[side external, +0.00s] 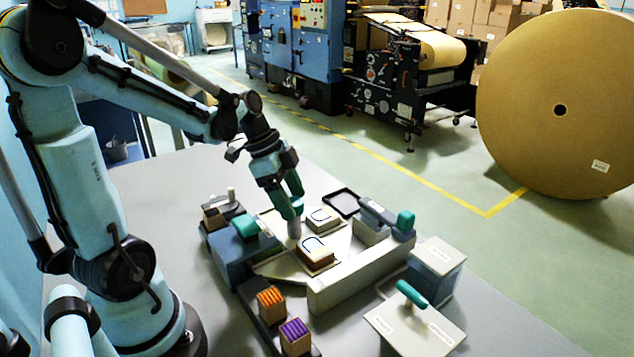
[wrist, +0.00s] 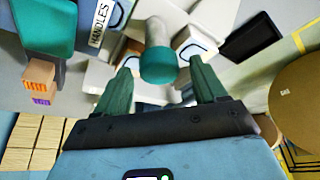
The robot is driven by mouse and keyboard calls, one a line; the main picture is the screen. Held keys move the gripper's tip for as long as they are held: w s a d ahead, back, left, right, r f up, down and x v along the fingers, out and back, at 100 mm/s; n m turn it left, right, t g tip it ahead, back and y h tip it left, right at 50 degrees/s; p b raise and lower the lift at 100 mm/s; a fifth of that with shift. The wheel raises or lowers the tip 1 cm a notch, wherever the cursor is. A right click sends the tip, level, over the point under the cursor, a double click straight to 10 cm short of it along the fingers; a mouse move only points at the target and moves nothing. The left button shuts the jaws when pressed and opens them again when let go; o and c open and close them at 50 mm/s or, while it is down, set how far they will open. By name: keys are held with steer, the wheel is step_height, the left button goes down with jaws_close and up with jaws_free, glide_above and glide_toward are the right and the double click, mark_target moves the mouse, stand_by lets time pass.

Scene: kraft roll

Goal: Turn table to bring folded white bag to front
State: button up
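A pale turntable (side external: 268,268) sits on the grey table. A light upright post (side external: 294,229) rises from it, and its teal cap (wrist: 158,66) shows in the wrist view. My gripper (side external: 294,210) points down over the post. In the wrist view my gripper (wrist: 162,88) is open, with its teal fingers apart on either side of the cap and a gap on both sides. Two white flat pieces with dark curved handle lines ride on the turntable: a farther one (side external: 322,219) and a nearer one (side external: 316,252) with a brown lower part. I cannot tell which is the folded white bag.
A low pale wall (side external: 345,278) borders the turntable's right front. A blue-grey box with a teal top (side external: 245,226) stands left. Orange (side external: 270,302) and purple (side external: 296,336) striped blocks sit in front. A black frame (side external: 342,203) lies behind.

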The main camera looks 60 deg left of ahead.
steer(key=shift+r, duration=0.1)
steer(key=v, duration=1.2)
